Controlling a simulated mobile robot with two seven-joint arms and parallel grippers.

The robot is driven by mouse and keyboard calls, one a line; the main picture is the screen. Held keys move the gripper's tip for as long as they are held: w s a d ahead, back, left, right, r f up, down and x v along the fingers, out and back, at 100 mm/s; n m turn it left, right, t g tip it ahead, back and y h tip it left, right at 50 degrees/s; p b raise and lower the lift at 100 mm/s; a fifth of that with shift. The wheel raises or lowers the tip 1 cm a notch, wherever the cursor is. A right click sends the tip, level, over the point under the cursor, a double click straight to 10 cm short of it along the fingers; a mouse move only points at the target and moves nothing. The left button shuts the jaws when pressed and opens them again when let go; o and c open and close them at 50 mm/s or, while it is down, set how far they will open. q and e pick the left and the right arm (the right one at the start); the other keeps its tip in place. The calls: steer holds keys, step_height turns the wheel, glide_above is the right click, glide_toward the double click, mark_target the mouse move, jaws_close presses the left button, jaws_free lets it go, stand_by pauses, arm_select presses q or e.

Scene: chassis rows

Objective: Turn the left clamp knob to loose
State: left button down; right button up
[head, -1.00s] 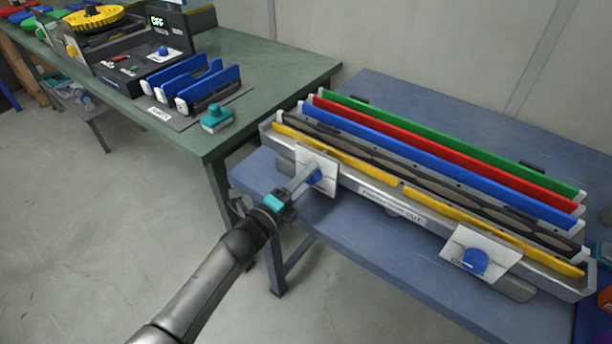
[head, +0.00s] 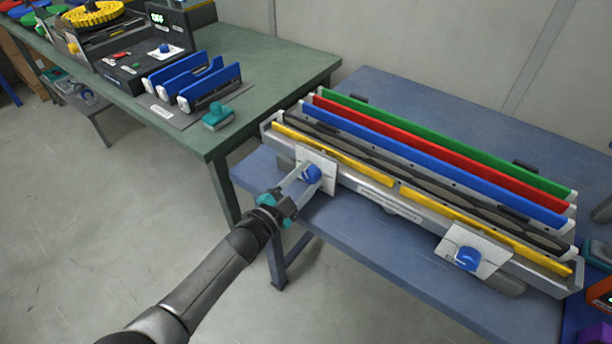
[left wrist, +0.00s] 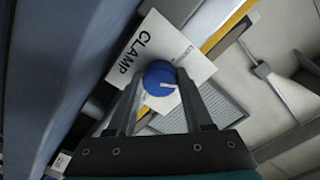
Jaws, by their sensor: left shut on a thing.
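The left clamp knob (head: 312,174) is a round blue knob on a white plate (head: 318,158) at the left end of the long fixture's front face. In the left wrist view the knob (left wrist: 160,77) bears a white pointer mark toward the lower right, and its plate (left wrist: 143,44) reads CLAMP; the smaller print is unreadable. My left gripper (head: 306,176) has its two fingers on either side of the knob, shut on it. It also shows in the left wrist view (left wrist: 158,88). My right gripper is not in view.
A second blue knob (head: 467,259) sits at the fixture's right end. The fixture holds green, red, blue, black and yellow strips on a blue table (head: 400,92). A green bench (head: 270,62) with blue racks (head: 208,88) stands left. Floor between is clear.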

arm_select(q)
steer(key=n, duration=0.5)
steer(key=shift+n+p, duration=0.3)
steer(key=shift+p, duration=0.05)
steer(key=n, duration=0.5)
steer(key=shift+s+n, duration=0.1)
steer(key=shift+n, duration=0.2)
steer(key=shift+c, duration=1.5)
jaws_free()
steer(key=p+v, duration=0.3)
steer(key=v, duration=1.2)
steer(key=shift+s+f, duration=0.1)
